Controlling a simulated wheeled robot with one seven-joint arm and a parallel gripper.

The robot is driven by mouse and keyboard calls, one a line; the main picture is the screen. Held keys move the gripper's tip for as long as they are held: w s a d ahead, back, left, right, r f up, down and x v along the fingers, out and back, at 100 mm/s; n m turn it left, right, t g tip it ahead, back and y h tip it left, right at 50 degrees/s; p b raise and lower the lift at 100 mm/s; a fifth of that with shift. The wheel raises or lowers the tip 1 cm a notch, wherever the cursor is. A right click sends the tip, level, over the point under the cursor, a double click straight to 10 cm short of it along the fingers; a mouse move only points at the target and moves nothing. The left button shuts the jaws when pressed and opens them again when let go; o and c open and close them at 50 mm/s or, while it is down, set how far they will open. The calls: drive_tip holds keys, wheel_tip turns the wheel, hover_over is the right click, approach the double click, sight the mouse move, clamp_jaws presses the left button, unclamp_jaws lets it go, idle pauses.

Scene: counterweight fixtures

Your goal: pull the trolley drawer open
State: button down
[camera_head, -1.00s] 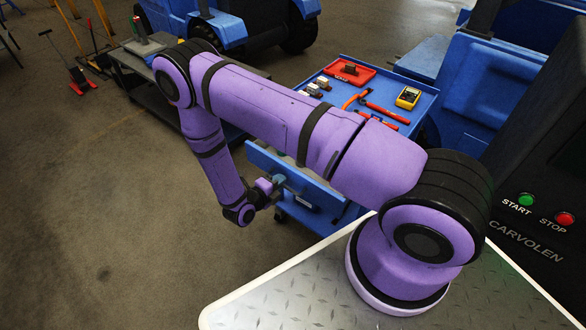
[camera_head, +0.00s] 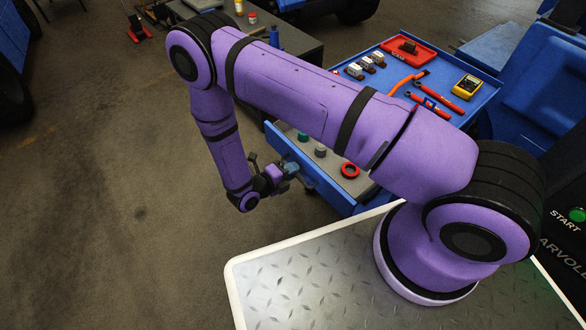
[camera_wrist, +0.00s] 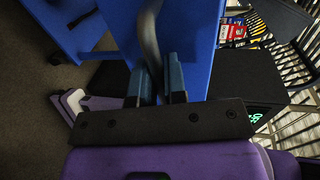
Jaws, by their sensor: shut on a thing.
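The blue tool trolley (camera_head: 484,98) stands behind my arm in the head view. Its drawer (camera_head: 328,190) is pulled out towards the left, and its grey inside shows. In the drawer lie a red ring (camera_head: 349,170), a grey round piece (camera_head: 320,151) and a green one (camera_head: 302,137). My gripper (camera_head: 284,172) is at the outer face of the drawer front. In the wrist view my gripper (camera_wrist: 157,84) is shut on the dark drawer handle (camera_wrist: 149,38), with a finger on each side and the blue drawer front behind. My arm hides part of the drawer.
On the trolley top are a red tray (camera_head: 409,55), a yellow meter (camera_head: 467,86) and red-handled tools (camera_head: 435,102). A dark low table (camera_head: 292,43) stands beyond my arm. The floor (camera_head: 110,190) left of the drawer is clear.

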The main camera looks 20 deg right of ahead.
drive_tip(key=c, duration=1.2)
unclamp_jaws()
drive_tip(key=v, duration=1.1)
drive_tip(key=shift+w, duration=0.1)
